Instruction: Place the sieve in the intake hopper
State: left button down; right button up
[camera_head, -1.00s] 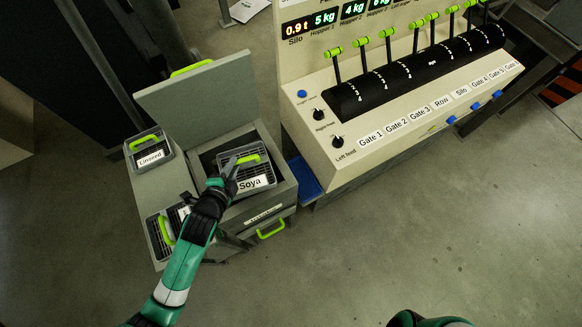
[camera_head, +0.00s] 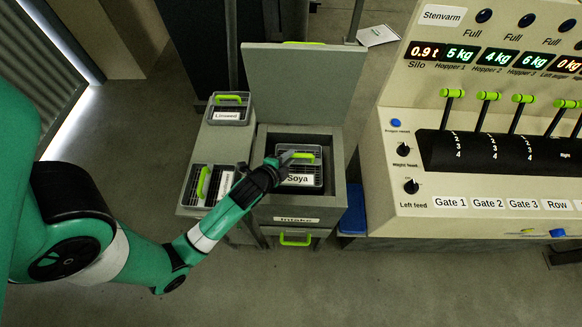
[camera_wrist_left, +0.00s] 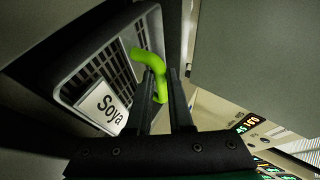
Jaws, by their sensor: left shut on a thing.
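The sieve labelled "Soya" (camera_head: 299,178) is a grey grated tray with a green handle. In the head view it sits within the opening of the intake hopper (camera_head: 283,213), which is marked "Intake". My left gripper (camera_head: 284,158) is shut on its green handle, and this grip also shows in the left wrist view (camera_wrist_left: 162,88). The sieve looks tilted in the wrist view. I cannot tell whether it touches the hopper's bottom or walls. My right gripper is out of view.
The hopper's grey lid (camera_head: 303,84) stands open behind it. A "Linseed" sieve (camera_head: 228,115) and another sieve with a green handle (camera_head: 203,187) sit on the cabinet to the left. The control panel (camera_head: 480,180) with levers stands to the right.

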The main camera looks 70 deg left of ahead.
aim_at(298, 163)
pick_arm(q)
notch_tip(298, 163, down, 4)
jog(key=shift+b, duration=1)
jog(key=shift+r, duration=0.15)
jog(key=c, duration=1.3)
grip_release()
jog(key=shift+f, duration=0.2)
jog(key=o, duration=0.5)
